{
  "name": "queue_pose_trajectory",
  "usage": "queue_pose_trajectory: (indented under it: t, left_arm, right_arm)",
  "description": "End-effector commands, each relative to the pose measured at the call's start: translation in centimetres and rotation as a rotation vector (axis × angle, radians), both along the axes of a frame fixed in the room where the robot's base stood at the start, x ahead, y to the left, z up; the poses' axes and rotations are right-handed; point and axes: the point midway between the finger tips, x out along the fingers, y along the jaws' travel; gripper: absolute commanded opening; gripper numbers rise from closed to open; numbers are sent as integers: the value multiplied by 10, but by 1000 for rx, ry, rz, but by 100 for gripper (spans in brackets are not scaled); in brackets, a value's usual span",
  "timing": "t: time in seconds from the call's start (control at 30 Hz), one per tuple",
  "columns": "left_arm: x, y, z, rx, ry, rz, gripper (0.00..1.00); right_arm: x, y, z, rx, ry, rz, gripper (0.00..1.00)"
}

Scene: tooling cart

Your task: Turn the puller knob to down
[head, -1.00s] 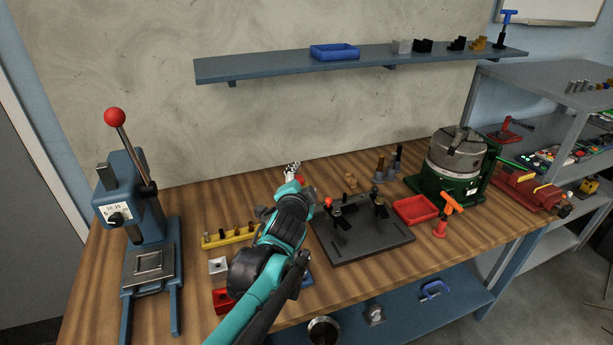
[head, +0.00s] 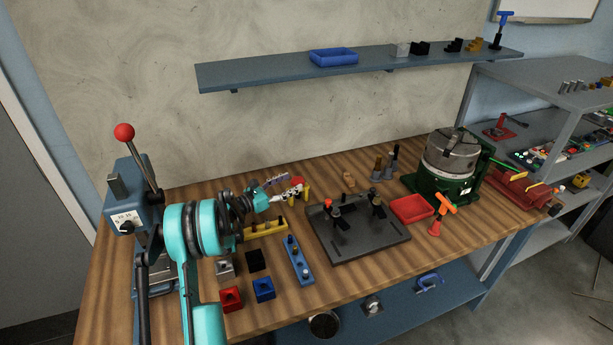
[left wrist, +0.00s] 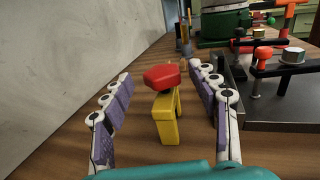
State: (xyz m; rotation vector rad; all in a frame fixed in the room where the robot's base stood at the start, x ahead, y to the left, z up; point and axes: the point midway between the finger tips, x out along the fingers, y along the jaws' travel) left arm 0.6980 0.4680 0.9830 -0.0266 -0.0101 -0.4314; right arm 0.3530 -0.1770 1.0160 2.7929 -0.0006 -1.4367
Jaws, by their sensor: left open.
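The yellow puller (left wrist: 165,121) stands upright on the wooden bench, with a red knob (left wrist: 162,76) on its top. In the head view, the red knob (head: 298,182) shows at the tip of my left gripper (head: 287,187), and part of the yellow body (head: 306,194) shows beside it. In the left wrist view, my left gripper (left wrist: 160,80) is open, its two purple-padded fingers spread on either side of the puller. Gaps show between the fingers and the knob, and nothing is held. No marking on the knob is readable. My right gripper is not in view.
A dark fixture plate (head: 357,240) with clamps lies right of the puller. The wall (left wrist: 75,60) is close behind. A yellow rack (head: 266,229) and a blue rack (head: 298,262) stand in front. A blue press (head: 129,190) stands left, partly behind my arm.

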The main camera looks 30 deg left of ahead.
Motion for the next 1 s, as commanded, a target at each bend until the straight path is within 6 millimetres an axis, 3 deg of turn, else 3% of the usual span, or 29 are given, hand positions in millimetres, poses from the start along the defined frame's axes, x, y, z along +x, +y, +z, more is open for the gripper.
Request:
queue_pose_trajectory:
  t: [0.17,0.6,0.93,0.97,1.0]
  left_arm:
    - [5,-4,-12,32,4,-21,60]
    - [62,-31,-11,28,4,-19,60]
    - [67,-33,-9,27,5,-16,60]
    - [67,-33,-9,27,5,-16,57]
    - [67,-33,-9,26,4,-16,46]
  right_arm:
    - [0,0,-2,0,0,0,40]
    - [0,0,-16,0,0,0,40]
    - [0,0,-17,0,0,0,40]
    - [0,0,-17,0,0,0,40]
    - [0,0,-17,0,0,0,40]
